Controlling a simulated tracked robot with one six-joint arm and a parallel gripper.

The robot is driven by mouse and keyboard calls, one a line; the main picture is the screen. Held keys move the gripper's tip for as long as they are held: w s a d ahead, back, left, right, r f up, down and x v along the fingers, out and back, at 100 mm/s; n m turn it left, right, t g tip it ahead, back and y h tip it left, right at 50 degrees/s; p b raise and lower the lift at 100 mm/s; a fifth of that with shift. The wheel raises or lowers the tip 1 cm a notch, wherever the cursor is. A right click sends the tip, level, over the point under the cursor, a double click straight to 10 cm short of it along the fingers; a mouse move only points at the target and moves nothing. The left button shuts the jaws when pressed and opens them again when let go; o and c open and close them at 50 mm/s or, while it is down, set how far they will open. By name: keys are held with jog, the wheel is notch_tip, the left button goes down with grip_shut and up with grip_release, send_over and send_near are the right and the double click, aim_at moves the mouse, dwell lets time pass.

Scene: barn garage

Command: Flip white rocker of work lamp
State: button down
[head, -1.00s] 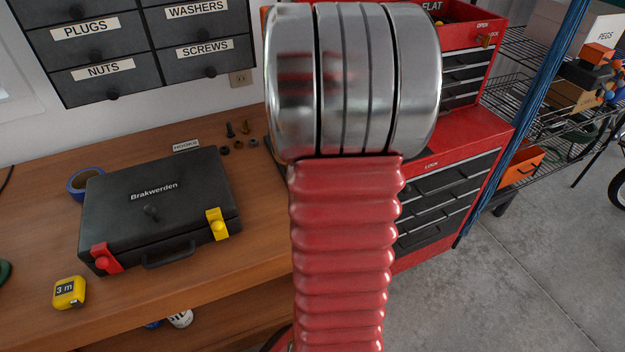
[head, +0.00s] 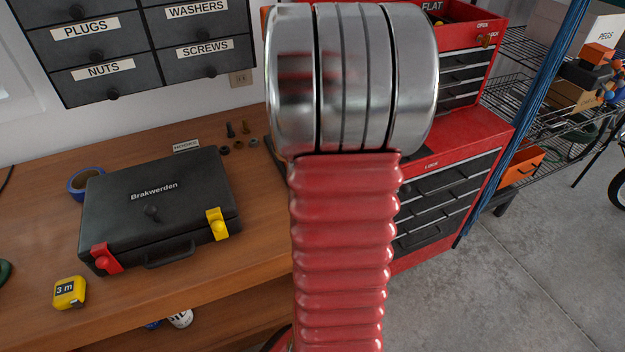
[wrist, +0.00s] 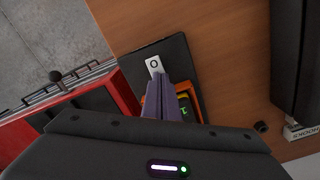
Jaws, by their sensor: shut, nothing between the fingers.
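In the wrist view the white rocker (wrist: 154,65), marked with an "O", sits on the dark flat base of the work lamp (wrist: 182,52). In the head view my arm hides the gripper and nearly all of the lamp; only a dark edge (head: 272,153) shows beside the arm.
The lamp stands on the wooden bench (head: 265,215), close to the red tool chest (head: 460,135). A black case (head: 160,205), blue tape (head: 85,183) and a yellow tape measure (head: 69,292) lie left. Labelled drawers (head: 130,45) hang above.

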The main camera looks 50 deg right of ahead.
jog(key=shift+f, duration=0.2)
notch_tip(320, 180, up, 7)
dwell(1.3)
dwell(0.6)
jog(key=shift+d+f, duration=0.1)
jog(key=shift+f, duration=0.2)
jog(key=a, duration=0.1)
jog(key=a+f, duration=0.1)
jog(key=a+n, duration=0.1)
jog(key=shift+s+f, duration=0.25)
jog(key=shift+s, duration=0.1)
jog(key=a+r+n+t, duration=0.1)
jog(key=a+n+t, duration=0.1)
jog(key=a, duration=0.9)
jog(key=s+a+r+n+t, duration=0.1)
jog(key=a+n, duration=0.4)
jog(key=a, duration=0.6)
jog(key=a+r+n+t, duration=0.2)
jog(key=a+r+n, duration=0.1)
jog(key=a, duration=0.9)
jog(key=shift+s+n+t, duration=0.3)
jog(key=shift+s+n, duration=0.1)
jog(key=shift+n, duration=0.2)
